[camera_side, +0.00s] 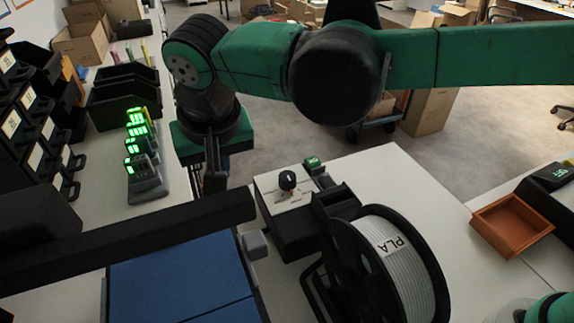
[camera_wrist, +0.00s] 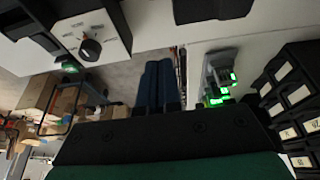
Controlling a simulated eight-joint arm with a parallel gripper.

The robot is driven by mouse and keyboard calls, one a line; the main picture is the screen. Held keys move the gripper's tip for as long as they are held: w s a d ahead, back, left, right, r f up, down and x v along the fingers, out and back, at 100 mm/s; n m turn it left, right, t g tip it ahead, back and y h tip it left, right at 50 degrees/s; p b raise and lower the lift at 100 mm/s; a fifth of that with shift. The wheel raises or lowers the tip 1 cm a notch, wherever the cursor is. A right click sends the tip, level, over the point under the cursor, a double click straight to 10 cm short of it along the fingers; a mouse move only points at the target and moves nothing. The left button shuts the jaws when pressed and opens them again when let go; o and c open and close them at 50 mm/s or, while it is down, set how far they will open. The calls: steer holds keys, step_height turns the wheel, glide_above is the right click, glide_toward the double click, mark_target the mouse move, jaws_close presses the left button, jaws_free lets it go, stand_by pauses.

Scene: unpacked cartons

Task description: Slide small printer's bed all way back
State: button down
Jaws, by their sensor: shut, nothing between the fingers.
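The small printer's blue bed (camera_side: 185,275) lies at the lower left of the side view, under a black crossbar (camera_side: 130,238) with a grey block (camera_side: 256,245) near its right end. My gripper (camera_side: 212,184) points down just behind the crossbar, its fingers together and empty. The crossbar may hide the fingertips; whether they touch the printer I cannot tell. In the wrist view the two dark fingers (camera_wrist: 158,66) lie side by side, and the blue bed cannot be made out. The printer's control box (camera_side: 285,190) has a black knob and a small green display.
A PLA spool (camera_side: 398,270) stands right of the printer. An orange tray (camera_side: 511,224) is on the right bench. Chargers with green displays (camera_side: 143,165) and black bins (camera_side: 125,95) stand on the left bench. The table's back right is clear.

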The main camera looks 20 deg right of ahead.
steer(key=c, duration=0.9)
jaws_free()
steer(key=shift+v, duration=0.75)
steer(key=o, duration=0.5)
steer(key=shift+m, duration=0.3)
step_height(320, 180, up, 5)
steer(key=shift+d+f, duration=0.1)
steer(key=shift+c, duration=0.2)
steer(key=m+g, duration=0.4)
steer(key=m, duration=1.3)
glide_above(261, 236)
step_height(261, 236, down, 9)
steer(key=shift+r, duration=0.2)
steer(key=shift+f, duration=2.95)
jaws_close()
